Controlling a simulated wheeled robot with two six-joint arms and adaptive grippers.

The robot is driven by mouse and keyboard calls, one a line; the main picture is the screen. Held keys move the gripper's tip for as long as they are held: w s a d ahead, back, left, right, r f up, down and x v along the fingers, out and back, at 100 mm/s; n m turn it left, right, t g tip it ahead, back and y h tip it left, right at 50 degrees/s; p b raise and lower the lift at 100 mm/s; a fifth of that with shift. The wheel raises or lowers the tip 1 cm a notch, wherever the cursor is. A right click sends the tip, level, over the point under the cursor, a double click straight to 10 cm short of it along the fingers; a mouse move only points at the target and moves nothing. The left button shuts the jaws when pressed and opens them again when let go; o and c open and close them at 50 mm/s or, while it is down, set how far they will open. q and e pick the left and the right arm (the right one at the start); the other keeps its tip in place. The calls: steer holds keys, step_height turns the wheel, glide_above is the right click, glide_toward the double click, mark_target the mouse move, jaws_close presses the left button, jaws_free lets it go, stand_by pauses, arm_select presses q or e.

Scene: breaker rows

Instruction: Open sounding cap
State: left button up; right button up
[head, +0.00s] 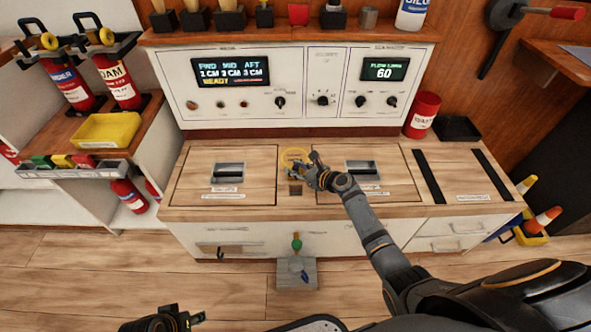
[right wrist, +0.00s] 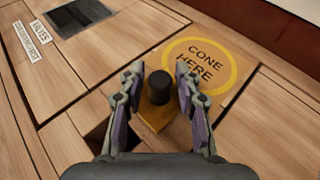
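The sounding cap (right wrist: 157,112) looks like a square brass plate with a dark round knob (right wrist: 159,87) on top. It shows in the right wrist view, beside a dark opening (right wrist: 124,134) in the wooden counter. My right gripper (right wrist: 159,76) is open, with one finger on each side of the knob and a small gap to each. In the head view my right gripper (head: 311,163) is over the middle of the counter and hides most of the cap. My left gripper (head: 190,318) is low at the bottom edge, far from the counter, and its fingers are unclear.
A yellow "CONE HERE" ring (right wrist: 200,66) is marked just beyond the cap. Recessed hatches flank the middle strip, the left one with a dark handle (head: 228,173). A control panel (head: 310,77) stands behind. A grey step (head: 297,275) is on the floor in front.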

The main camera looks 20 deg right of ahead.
steer(key=shift+o, duration=0.6)
steer(key=v, duration=1.1)
steer(key=shift+d+f, duration=0.1)
steer(key=shift+s+d+r, duration=0.15)
steer(key=shift+s+r, duration=0.1)
steer(key=shift+s, duration=0.15)
